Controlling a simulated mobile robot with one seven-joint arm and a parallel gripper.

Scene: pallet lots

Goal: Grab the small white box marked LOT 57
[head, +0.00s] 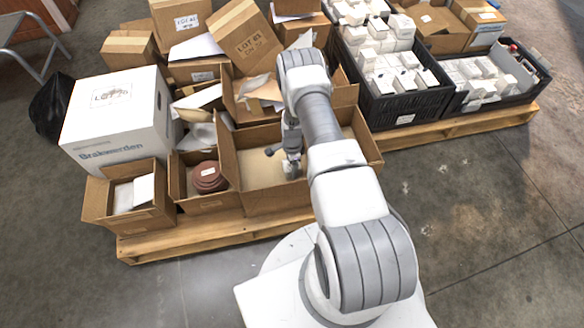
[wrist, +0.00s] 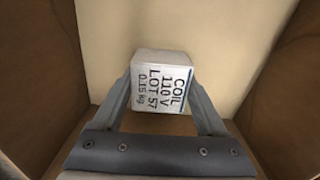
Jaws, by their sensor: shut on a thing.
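The small white box (wrist: 160,82) shows in the wrist view with the print "COIL 110 V LOT 57 0.15 kg". My gripper (wrist: 160,92) has one finger on each side of it and is shut on it. The box is inside an open brown carton (wrist: 275,85), whose walls rise on both sides and whose pale bottom shows beyond. I cannot tell whether the box touches the bottom. In the head view my gripper (head: 291,168) reaches down into the open carton (head: 265,202) at the front of the pallet, and the box is small and partly hidden there.
A carton with a reddish-brown coil (head: 209,178) stands just left of my gripper. A large white box (head: 112,118) is farther left. Black crates (head: 405,108) of small white boxes stand on the right part of the pallet. Stacked cartons (head: 243,38) rise behind. The floor at right is clear.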

